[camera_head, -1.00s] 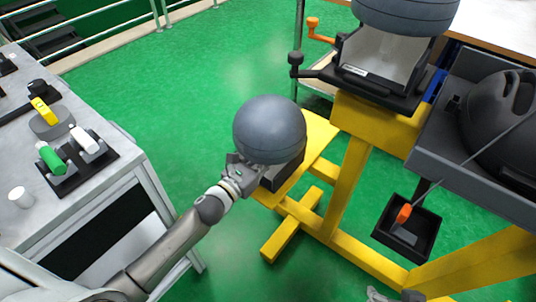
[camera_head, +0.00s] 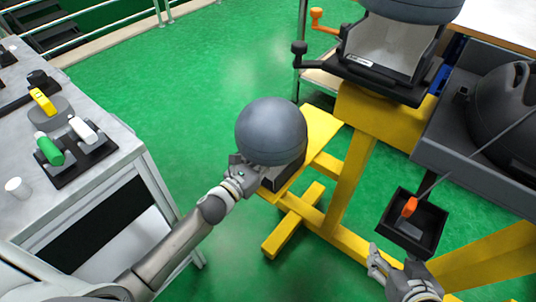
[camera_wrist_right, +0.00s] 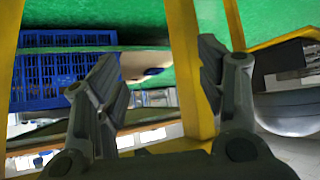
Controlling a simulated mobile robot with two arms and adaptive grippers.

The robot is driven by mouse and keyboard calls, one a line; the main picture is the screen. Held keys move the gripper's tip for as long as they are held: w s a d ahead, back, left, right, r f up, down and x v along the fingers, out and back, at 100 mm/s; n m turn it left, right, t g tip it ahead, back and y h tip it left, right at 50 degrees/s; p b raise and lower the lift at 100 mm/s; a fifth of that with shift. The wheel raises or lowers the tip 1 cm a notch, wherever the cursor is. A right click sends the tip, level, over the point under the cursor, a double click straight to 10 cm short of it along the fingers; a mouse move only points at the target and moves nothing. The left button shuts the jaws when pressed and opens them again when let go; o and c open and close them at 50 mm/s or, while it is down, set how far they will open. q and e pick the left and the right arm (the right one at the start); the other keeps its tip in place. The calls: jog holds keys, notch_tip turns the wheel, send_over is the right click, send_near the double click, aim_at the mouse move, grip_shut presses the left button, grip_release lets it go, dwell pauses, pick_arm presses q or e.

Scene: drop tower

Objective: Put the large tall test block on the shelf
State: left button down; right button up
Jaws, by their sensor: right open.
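A large grey rounded block (camera_head: 271,131) with a dark box-like base (camera_head: 285,174) is at the yellow low shelf (camera_head: 318,130) of the yellow frame. I take it for the tall test block, but cannot be sure. My left gripper (camera_head: 240,173) is at its lower left side, against or very close to it; its fingers are too small to tell open from shut. My right gripper (camera_head: 396,262) is low at the right, in front of the black tray, open and empty. In the right wrist view its two fingers (camera_wrist_right: 160,80) stand apart with nothing between them.
A similar grey rounded block (camera_head: 412,8) sits on the upper black mount with crank handles. A black tray (camera_head: 408,245) with an orange-handled tool hangs at right. A dark helmet-like object (camera_head: 505,105) lies in a grey tray. A grey workbench (camera_head: 105,165) stands left; green floor between is clear.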

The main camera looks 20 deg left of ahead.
pick_arm(q)
jog(key=c, duration=1.9)
grip_release()
jog(key=shift+c, duration=0.2)
jog(key=o, duration=0.5)
jog(key=shift+c, duration=0.2)
